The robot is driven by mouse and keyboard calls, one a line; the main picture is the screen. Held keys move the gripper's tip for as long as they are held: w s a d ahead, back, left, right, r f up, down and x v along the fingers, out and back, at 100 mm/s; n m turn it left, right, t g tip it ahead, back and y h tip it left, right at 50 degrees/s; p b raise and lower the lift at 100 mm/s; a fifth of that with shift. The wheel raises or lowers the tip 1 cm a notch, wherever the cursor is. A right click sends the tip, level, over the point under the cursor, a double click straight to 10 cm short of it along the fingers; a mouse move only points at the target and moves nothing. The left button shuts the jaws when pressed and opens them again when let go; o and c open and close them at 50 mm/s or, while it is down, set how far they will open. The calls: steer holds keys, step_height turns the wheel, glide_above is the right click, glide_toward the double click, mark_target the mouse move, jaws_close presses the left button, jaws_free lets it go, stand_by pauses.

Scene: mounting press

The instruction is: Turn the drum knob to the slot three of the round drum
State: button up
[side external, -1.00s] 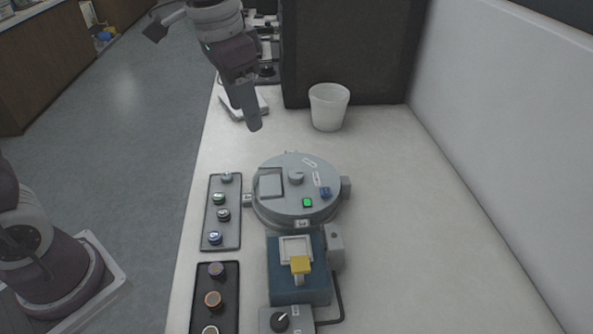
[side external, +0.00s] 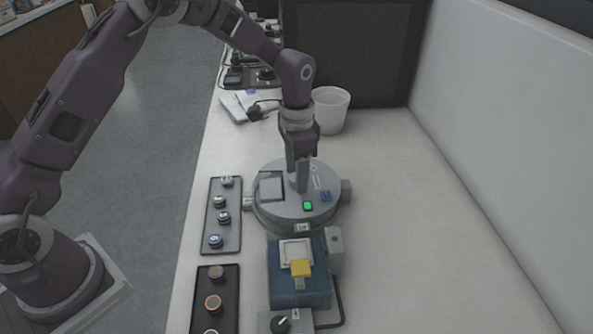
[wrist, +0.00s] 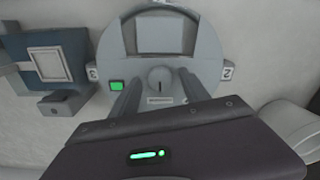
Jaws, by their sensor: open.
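The round grey drum (side external: 268,215) stands in the middle of the table, with a square window and a lit green button (side external: 307,205) on top. The drum also shows in the wrist view (wrist: 118,45). The drum knob (wrist: 160,76) shows in the wrist view as a small round knob with a dark mark; in the side view my gripper hides it. My gripper (side external: 301,188) points down over the drum's centre. In the wrist view its two fingers (wrist: 157,88) are apart, one to each side of the knob. Number tags 3 (wrist: 92,73) and 2 (wrist: 228,71) sit at the drum's rim.
A blue press unit (side external: 300,285) with a yellow block (side external: 300,268) stands in front of the drum. Trays of round pieces (side external: 232,240) lie to the left. A white cup (side external: 331,110) stands behind. The table at right is clear.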

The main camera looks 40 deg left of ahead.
steer(key=shift+c, duration=0.4)
jaws_close()
stand_by(0.9)
